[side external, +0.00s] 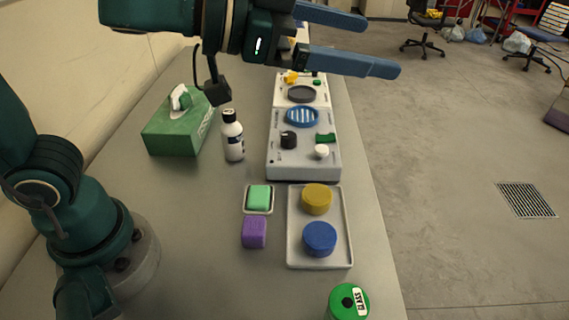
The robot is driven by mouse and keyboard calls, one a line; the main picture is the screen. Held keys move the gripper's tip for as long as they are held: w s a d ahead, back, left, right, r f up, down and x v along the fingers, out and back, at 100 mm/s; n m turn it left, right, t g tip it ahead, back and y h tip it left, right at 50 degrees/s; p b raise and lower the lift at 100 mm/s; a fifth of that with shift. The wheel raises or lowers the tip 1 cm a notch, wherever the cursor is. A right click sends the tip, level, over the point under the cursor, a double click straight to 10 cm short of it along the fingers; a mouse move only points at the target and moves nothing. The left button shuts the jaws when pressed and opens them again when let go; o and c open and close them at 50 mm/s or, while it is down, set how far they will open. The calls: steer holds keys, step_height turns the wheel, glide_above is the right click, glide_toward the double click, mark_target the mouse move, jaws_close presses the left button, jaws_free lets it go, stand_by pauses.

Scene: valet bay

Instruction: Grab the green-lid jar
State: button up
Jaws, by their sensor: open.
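The green-lid jar (348,303) stands at the near right of the bench, close to its right edge. Its green lid has a dark centre spot and a pale label with dark lettering. The bottom of the frame cuts off its lower part. My gripper (378,43) is high in the upper part of the side external view, well away from the jar. Its two blue fingers point right, spread apart, with nothing between them.
A grey tray (292,254) holds yellow (317,198) and blue (319,238) round pieces. Beside it are a green soap in a dish (259,198) and a purple block (254,232). Farther back stand a white bottle (232,138), tissue box (172,135) and grey panel (291,164) with several items.

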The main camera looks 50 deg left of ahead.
steer(key=s+d+f+m+g+h, duration=0.4)
steer(key=s+d+g, duration=0.1)
steer(key=d, duration=0.3)
steer(key=m+g, duration=0.3)
steer(key=g, duration=0.3)
glide_above(339, 296)
step_height(339, 296, down, 4)
steer(key=f, duration=0.1)
step_height(339, 296, down, 16)
steer(key=shift+a+r, duration=0.15)
steer(key=shift+x, duration=2.55)
steer(key=shift+r, duration=0.1)
steer(key=c, duration=1.4)
steer(key=shift+c, duration=0.2)
